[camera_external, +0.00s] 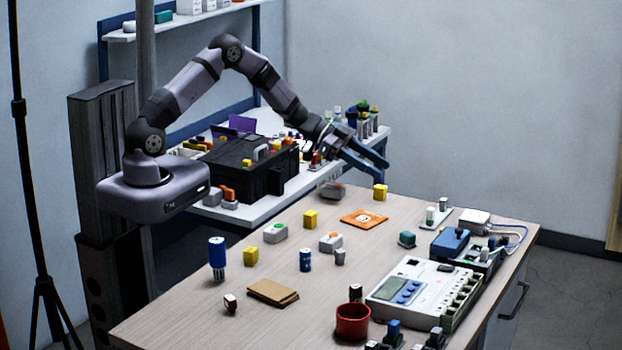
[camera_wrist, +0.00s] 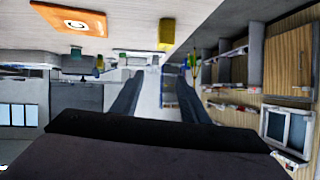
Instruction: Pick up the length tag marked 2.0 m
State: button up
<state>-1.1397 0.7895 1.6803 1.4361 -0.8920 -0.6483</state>
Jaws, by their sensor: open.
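No marking reading 2.0 m is legible in either view, so I cannot tell which thing is the length tag. My gripper (camera_external: 385,170) is open and empty, above the far edge of the wooden table (camera_external: 200,310). Its two fingers also show in the wrist view (camera_wrist: 158,82), apart with nothing between them. A yellow block (camera_external: 380,192) stands just below the fingertips; it also shows in the wrist view (camera_wrist: 166,35). An orange card (camera_external: 364,218) with a pale spot lies flat nearby, and in the wrist view (camera_wrist: 75,18) too.
Yellow blocks (camera_external: 310,219), a blue cylinder (camera_external: 217,252), brown card (camera_external: 273,292) and red cup (camera_external: 353,321) stand about the table. A grey-white instrument (camera_external: 425,292) fills the right side. A black case (camera_external: 250,165) sits on the bench behind.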

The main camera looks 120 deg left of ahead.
aim_at(375, 186)
jog(key=shift+t+h, duration=0.3)
jog(key=shift+h, duration=0.6)
jog(key=s+f, duration=0.1)
jog(key=s+f+b, duration=0.1)
jog(key=s, duration=0.1)
jog(key=s+a+f, duration=0.1)
jog(key=s+f, duration=0.1)
jog(key=shift+s+f, duration=0.1)
jog(key=shift+p+x, duration=0.75)
jog(key=shift+x, duration=2.95)
jog(key=shift+d, duration=0.1)
grip_shut()
